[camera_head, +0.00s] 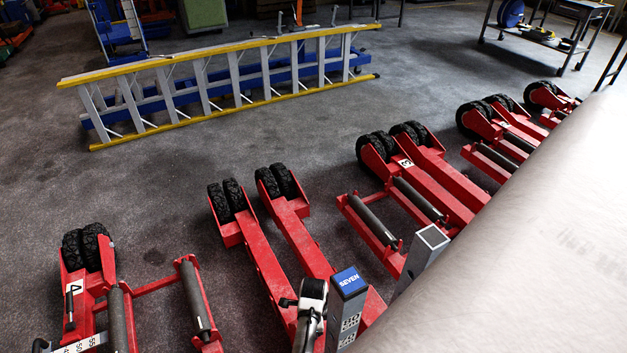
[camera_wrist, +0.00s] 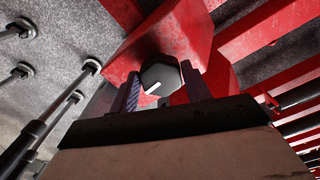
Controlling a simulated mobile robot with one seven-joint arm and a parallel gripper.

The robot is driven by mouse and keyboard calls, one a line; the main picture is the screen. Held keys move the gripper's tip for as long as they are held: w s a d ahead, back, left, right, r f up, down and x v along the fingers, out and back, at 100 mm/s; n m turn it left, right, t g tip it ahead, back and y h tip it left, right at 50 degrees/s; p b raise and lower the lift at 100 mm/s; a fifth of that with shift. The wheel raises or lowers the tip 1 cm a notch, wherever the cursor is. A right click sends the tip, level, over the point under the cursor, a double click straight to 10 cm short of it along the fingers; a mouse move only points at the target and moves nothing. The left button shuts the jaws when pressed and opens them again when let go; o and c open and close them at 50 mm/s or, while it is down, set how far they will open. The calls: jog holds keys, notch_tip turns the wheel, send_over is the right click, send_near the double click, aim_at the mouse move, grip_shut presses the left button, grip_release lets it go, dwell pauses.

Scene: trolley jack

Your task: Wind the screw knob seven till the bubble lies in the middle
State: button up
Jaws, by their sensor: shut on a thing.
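The post marked SEVEN, with a blue top (camera_head: 349,282), stands at the bottom middle of the head view among the red jack frames. In the wrist view a dark faceted knob (camera_wrist: 161,77) with a white mark on its face sits in front of a red metal part. My gripper (camera_wrist: 163,88) is shut on this knob, one finger on its left and one on its right. The mark points to the lower left. No bubble or level vial can be made out in either view.
Red jack frames with black wheels and grey rollers (camera_head: 197,298) stand close on both sides. A yellow-edged ladder (camera_head: 215,85) lies farther back, with open floor (camera_head: 150,190) before it. A large pale surface hides the lower right.

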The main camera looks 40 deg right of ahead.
jog(key=n+p, duration=0.1)
jog(key=n, duration=0.2)
jog(key=o, duration=1)
jog(key=shift+c, duration=0.2)
notch_tip(320, 180, up, 14)
jog(key=shift+b, duration=0.45)
jog(key=shift+f, duration=0.1)
